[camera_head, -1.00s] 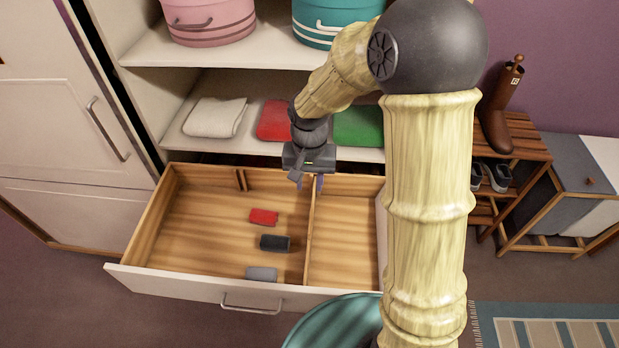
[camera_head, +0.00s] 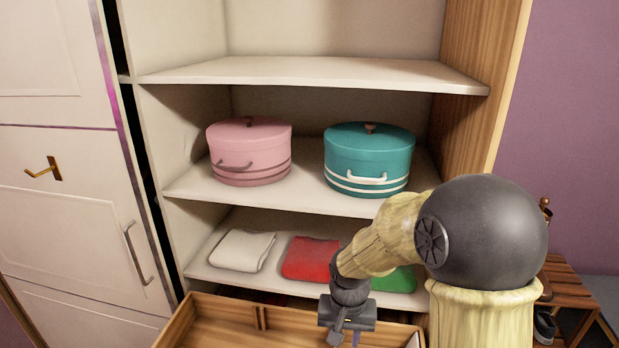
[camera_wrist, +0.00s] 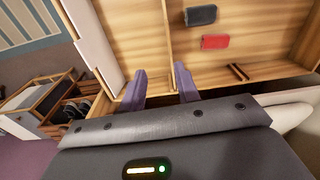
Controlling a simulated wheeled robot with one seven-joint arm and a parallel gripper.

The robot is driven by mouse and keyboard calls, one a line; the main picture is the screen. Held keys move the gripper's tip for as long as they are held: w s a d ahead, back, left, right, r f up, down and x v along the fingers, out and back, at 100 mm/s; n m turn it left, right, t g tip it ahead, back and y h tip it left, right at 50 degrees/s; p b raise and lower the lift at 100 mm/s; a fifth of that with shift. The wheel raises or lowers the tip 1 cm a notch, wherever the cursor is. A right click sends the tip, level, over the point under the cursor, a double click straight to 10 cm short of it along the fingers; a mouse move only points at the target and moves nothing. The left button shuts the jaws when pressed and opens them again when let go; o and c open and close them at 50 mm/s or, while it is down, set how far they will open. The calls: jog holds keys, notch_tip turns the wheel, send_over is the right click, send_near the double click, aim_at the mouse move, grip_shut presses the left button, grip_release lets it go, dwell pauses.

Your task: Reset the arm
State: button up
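My gripper (camera_wrist: 160,90) shows in the wrist view with its two purple fingers apart and nothing between them. In the head view my gripper (camera_head: 345,338) hangs over the back of the open wooden drawer (camera_head: 225,332), in front of the lowest shelf; its fingertips are near the picture's bottom edge. In the wrist view the drawer holds a dark block (camera_wrist: 201,15) and a red block (camera_wrist: 215,41), both apart from the fingers. The drawer's front part is out of the head view.
A pink round box (camera_head: 250,160) and a teal round box (camera_head: 368,165) stand on the middle shelf. White (camera_head: 242,250), red (camera_head: 308,258) and green (camera_head: 398,280) folded cloths lie on the shelf below. A shoe rack (camera_head: 565,290) stands at right.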

jog(key=s+d+r+n+t, duration=0.1)
jog(key=s+d+r+t, duration=0.1)
jog(key=s+d, duration=0.5)
jog(key=s, duration=0.2)
jog(key=shift+s+d+n, duration=0.25)
jog(key=shift+s+n, duration=0.05)
jog(key=shift+n, duration=0.1)
jog(key=shift+r, duration=0.35)
jog(key=shift+w+f, duration=0.1)
dwell(0.3)
